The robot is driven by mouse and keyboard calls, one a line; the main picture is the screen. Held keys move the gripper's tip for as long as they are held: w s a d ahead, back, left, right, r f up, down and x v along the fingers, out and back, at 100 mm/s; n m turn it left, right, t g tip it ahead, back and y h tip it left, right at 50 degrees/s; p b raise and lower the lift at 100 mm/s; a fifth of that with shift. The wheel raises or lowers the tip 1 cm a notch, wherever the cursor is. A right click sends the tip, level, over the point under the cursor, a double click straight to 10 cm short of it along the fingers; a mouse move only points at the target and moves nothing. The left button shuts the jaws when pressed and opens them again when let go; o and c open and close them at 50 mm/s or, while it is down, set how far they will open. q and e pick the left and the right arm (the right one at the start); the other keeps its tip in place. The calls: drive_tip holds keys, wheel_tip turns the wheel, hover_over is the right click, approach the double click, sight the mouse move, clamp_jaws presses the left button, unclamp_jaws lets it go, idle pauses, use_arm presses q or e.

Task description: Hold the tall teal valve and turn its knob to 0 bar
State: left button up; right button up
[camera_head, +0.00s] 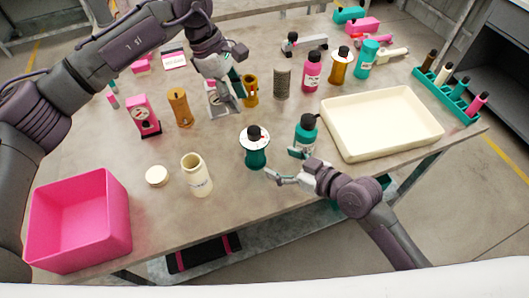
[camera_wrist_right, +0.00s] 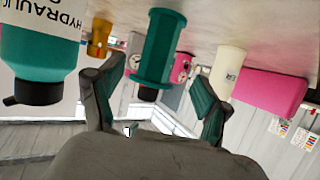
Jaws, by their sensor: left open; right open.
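The tall teal valve (camera_head: 257,158) stands upright on the table near its front middle, with a white dial and a black knob (camera_head: 253,132) on top. In the right wrist view the valve (camera_wrist_right: 160,47) appears upside down, between the lines of the two fingers and beyond their tips. My right gripper (camera_head: 281,165) is open and empty, just right of the valve, pointing at it. My left gripper (camera_head: 232,93) is open, behind and left of the valve, over a grey-white item it partly hides. The dial reading is too small to tell.
A teal hydraulic bottle (camera_head: 305,136) stands close beside my right gripper. A cream tray (camera_head: 385,151) lies to the right. A cream jar (camera_head: 197,176), a lid (camera_head: 156,176) and a pink bin (camera_head: 80,258) are to the left. A yellow valve (camera_head: 251,92) stands by my left gripper.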

sight(255, 151)
drive_tip(key=x, duration=1.1)
drive_tip(key=shift+f, duration=0.1)
